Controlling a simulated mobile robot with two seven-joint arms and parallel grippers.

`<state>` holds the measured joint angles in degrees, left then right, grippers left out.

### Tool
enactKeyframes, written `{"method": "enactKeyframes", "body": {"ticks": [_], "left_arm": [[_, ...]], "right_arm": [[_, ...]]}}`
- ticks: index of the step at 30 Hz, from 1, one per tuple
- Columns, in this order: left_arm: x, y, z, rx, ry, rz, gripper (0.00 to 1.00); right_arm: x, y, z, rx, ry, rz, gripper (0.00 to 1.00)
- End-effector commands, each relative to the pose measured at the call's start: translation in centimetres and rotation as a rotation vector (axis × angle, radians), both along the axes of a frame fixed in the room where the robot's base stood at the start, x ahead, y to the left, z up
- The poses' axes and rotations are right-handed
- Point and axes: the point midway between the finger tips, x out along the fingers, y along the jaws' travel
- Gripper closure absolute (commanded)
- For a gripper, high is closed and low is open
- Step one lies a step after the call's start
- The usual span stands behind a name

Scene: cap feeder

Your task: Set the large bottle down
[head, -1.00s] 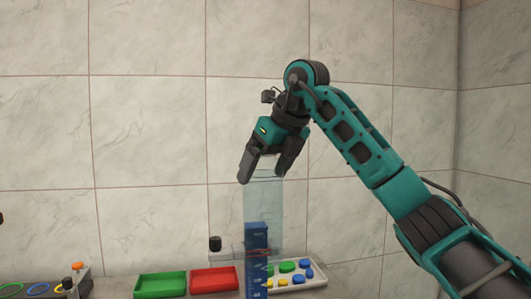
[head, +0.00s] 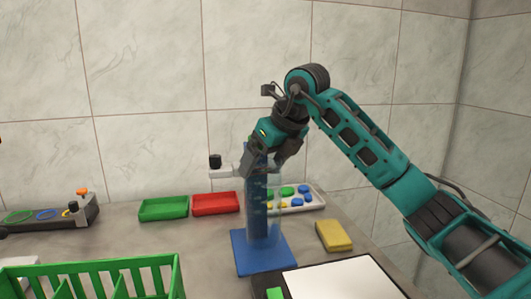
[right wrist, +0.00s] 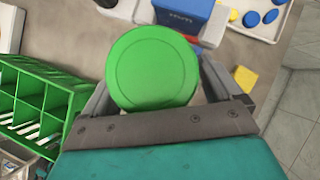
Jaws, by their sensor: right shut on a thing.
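The large bottle (head: 276,208) is a tall clear cylinder. My right gripper (head: 270,165) is shut on it near its top, and it hangs upright. The blue stand (head: 255,195) has a tall column and a square base plate; the bottle overlaps the column in the head view. The bottle's lower end shows over the base plate, and I cannot tell whether it touches. In the right wrist view, a round green disc (right wrist: 153,68) fills the space between my fingers; I cannot tell whether it is the bottle's cap. My left gripper is not in view.
A green tray (head: 163,208) and a red tray (head: 215,204) lie behind to the left. A white tray (head: 300,207) holds several coloured caps. A yellow block (head: 333,236), a white panel (head: 345,280) and a green crate (head: 95,268) are nearer. Counter between crate and stand is clear.

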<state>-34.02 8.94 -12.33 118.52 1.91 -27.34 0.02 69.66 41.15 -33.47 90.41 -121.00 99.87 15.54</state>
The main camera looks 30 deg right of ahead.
Motion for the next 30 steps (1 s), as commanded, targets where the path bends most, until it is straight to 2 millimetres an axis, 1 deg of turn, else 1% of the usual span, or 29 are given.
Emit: {"method": "enactKeyframes", "body": {"ticks": [7, 18, 19, 21, 27, 30], "left_arm": [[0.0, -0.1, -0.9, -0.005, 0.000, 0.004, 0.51], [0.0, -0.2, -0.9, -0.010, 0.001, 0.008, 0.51], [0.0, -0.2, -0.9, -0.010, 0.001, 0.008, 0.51], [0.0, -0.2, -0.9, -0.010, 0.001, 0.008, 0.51], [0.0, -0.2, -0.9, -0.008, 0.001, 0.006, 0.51], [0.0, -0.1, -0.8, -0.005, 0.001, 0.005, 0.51]], "right_arm": [[0.0, 0.0, -3.1, 0.001, -0.006, 0.000, 0.93], [0.0, 0.0, -3.4, 0.002, -0.008, 0.000, 0.93], [0.0, 0.0, -3.8, 0.000, 0.001, 0.000, 0.06], [0.0, 0.0, -3.8, 0.000, 0.002, 0.000, 0.00], [0.0, 0.0, -3.7, 0.000, 0.002, 0.000, 0.00], [-0.2, 0.0, -3.3, 0.000, 0.001, 0.000, 0.00]]}}
